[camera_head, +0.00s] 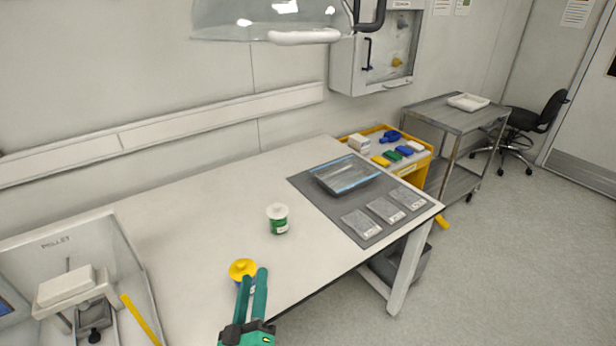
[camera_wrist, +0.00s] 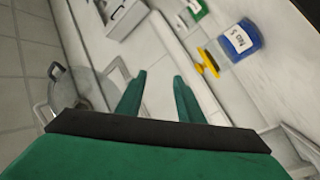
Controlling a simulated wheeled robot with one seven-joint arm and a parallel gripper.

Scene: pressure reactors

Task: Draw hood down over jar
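A green jar with a white lid (camera_head: 278,219) stands upright on the white table. A blue jar with a yellow lid (camera_head: 242,269) stands nearer, partly hidden behind my gripper (camera_head: 255,273). In the wrist view, my gripper (camera_wrist: 159,76) is open and empty, with the blue jar (camera_wrist: 240,40) and part of the green jar (camera_wrist: 197,9) to its right.
A box labelled PELLET (camera_head: 128,262) stands at left. A yellow cart (camera_head: 424,163) and steel trolley (camera_head: 437,108) stand right. The table's left middle (camera_head: 190,215) is clear.

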